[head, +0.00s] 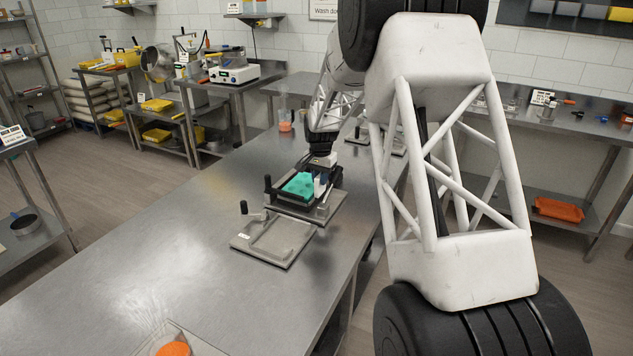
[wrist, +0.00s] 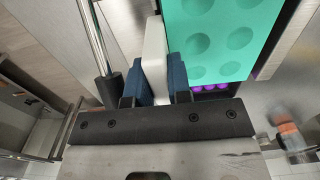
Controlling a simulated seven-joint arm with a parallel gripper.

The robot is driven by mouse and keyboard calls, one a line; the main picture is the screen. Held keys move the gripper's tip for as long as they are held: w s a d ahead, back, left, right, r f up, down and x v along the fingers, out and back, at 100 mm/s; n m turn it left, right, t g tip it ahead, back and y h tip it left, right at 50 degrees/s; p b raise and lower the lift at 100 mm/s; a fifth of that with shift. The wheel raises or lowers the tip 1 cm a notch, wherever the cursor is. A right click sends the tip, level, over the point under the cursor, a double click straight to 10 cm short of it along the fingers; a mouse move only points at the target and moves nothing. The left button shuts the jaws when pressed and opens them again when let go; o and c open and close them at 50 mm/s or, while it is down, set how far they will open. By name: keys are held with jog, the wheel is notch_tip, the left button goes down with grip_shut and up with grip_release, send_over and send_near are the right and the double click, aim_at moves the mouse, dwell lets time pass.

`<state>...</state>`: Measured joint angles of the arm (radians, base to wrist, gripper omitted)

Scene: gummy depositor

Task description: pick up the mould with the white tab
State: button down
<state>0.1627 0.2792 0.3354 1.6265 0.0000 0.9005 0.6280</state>
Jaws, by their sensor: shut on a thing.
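A teal mould (head: 298,185) with round cavities is at a clamp plate (head: 318,213) on the steel table. It also shows at the top right of the wrist view (wrist: 222,35). A white tab (wrist: 155,48) stands beside it, between the blue finger pads of my gripper (wrist: 156,82). The gripper is shut on this tab; in the head view my gripper (head: 321,180) is at the mould's right side. Purple cavities (wrist: 210,88) show just beyond the teal mould's lower edge. Whether the teal mould rests on something or is raised is hard to tell.
An empty grey plate with a black-knobbed handle (head: 272,243) lies just in front. An orange cup (head: 285,126) stands farther back. A clear container with an orange disc (head: 174,348) is at the near edge. The table's left side is clear.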

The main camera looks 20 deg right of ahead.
notch_tip(320, 180, up, 10)
jog(key=shift+f, duration=0.15)
dwell(0.4)
dwell(0.4)
jog(key=c, duration=1.8)
grip_release()
grip_shut()
jog(key=shift+r, duration=0.3)
jog(key=shift+r, duration=0.85)
jog(key=shift+r, duration=0.15)
jog(key=shift+r, duration=2.4)
